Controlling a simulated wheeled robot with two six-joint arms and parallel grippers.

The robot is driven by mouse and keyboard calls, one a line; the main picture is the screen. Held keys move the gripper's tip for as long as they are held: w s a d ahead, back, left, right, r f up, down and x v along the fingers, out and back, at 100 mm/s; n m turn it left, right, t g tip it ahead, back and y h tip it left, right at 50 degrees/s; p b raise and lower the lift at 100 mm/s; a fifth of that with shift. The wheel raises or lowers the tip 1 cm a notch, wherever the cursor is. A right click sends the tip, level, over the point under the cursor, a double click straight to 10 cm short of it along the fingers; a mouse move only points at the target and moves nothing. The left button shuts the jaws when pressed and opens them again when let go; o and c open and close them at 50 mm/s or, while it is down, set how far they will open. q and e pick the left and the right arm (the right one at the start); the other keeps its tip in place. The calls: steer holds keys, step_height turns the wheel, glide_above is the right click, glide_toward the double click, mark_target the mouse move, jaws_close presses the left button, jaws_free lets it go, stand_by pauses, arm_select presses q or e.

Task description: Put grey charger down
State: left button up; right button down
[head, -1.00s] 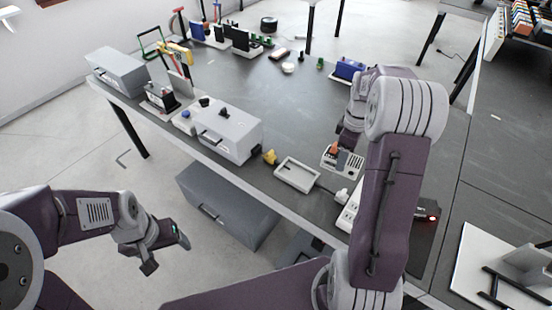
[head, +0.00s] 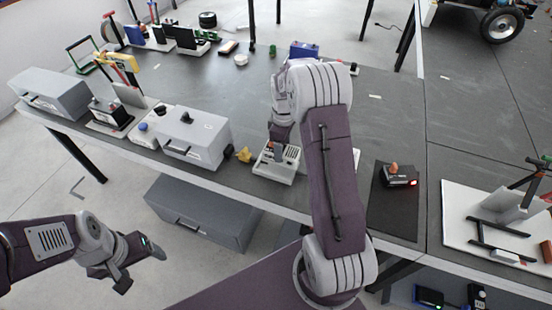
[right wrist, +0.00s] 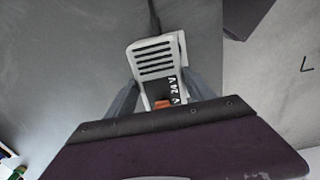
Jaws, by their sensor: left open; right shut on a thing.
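The grey charger (head: 290,154), a light box with dark slots and an orange part, is at the front of the grey workbench (head: 345,118). My right gripper (right wrist: 163,97) is shut on it, with a finger on either side of the charger (right wrist: 153,62) in the right wrist view. My right arm hides part of this area. My left gripper (head: 142,262) is open and empty, off the bench at the lower left.
A grey case (head: 205,140) and a small yellow object (head: 244,155) stand left of the charger. A black device with a red light (head: 400,176) lies on a dark mat (head: 392,215) to the right. The bench's middle is clear.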

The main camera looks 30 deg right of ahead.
steer(key=shift+w+a+f, duration=0.35)
steer(key=shift+a+f, duration=0.25)
steer(key=shift+a, duration=0.25)
steer(key=shift+f, duration=2)
steer(key=shift+f, duration=0.15)
steer(key=shift+c, duration=1.9)
jaws_free()
